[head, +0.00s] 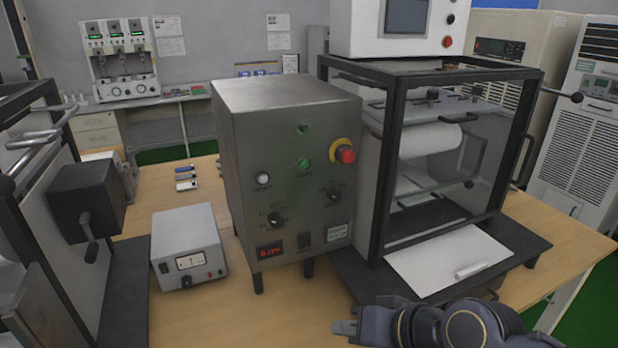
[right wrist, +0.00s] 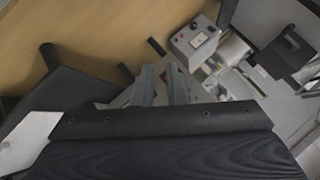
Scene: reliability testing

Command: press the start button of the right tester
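The right tester's grey control box (head: 294,165) stands on the wooden table, left of its black-framed clear chamber (head: 455,165). A green button (head: 304,163), apparently the start button, is on the box's front. A red knob with a yellow collar (head: 345,155) is right of it, and a white button (head: 263,178) is lower left. My right gripper (head: 346,328) is low at the bottom edge, below and in front of the box, apart from the buttons. In the right wrist view its two fingers (right wrist: 162,85) show a gap with nothing held. My left gripper is not in view.
A small white meter box (head: 188,247) stands left of the control box. A second black-framed tester (head: 60,200) is at the left edge. A white sheet with a small roll (head: 450,262) lies before the chamber. Black dials (head: 276,220) project from the control panel.

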